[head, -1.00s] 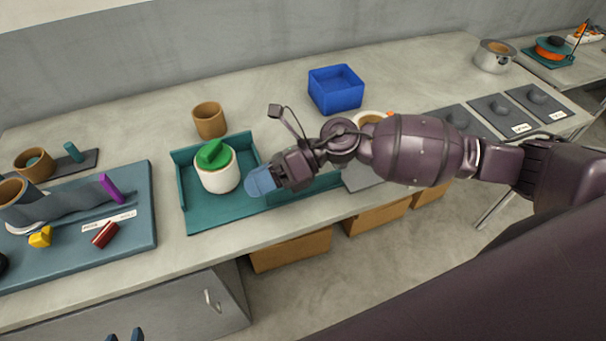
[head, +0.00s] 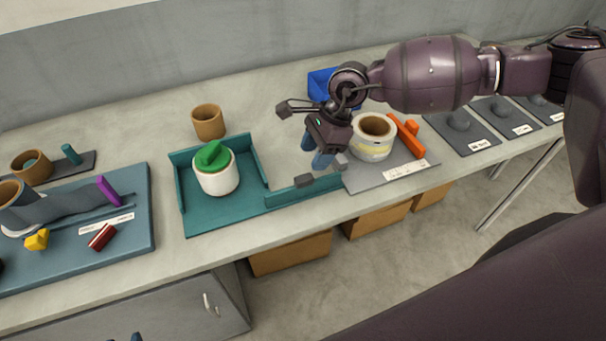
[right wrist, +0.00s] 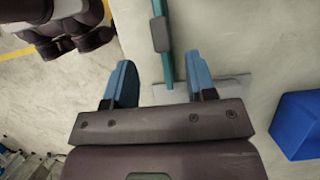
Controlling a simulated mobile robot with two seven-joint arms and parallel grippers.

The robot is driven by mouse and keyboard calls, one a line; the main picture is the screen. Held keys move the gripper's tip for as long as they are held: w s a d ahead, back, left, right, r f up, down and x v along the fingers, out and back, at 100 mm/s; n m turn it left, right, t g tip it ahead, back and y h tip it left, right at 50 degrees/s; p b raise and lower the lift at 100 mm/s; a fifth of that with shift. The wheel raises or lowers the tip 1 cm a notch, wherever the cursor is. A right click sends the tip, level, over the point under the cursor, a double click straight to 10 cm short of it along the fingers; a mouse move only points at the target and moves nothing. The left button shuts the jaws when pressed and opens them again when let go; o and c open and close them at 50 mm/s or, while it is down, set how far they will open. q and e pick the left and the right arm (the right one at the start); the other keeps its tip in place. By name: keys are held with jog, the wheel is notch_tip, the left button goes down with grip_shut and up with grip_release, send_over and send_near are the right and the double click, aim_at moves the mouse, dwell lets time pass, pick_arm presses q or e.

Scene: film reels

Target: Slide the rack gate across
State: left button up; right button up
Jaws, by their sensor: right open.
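The teal rack (head: 184,212) stands on the bench at the middle left and holds a white pot (head: 217,178) with a green lid (head: 212,156). Its teal gate (head: 325,187) is a low strip along the front right, reaching right past the rack's tray, with a grey handle (head: 304,180). My right gripper (head: 316,158) is open and empty, pointing down just behind the gate. In the right wrist view the gate (right wrist: 166,65) and handle (right wrist: 160,34) show between and beyond the open fingers (right wrist: 160,85). Only a blue tip of my left gripper (head: 137,337) shows at the bottom edge.
A grey mat (head: 360,180) with a cream-and-tan roll-like pot (head: 373,137) and an orange piece (head: 405,138) lies right of the gate. A blue bin (head: 322,84) and a tan cup (head: 208,122) stand behind. A blue tray (head: 140,240) with small parts is at left.

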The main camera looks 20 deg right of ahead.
aim_at(302, 178)
jog(key=x, duration=0.7)
jog(key=shift+a+f, duration=0.15)
jog(key=shift+f, duration=0.05)
grip_shut()
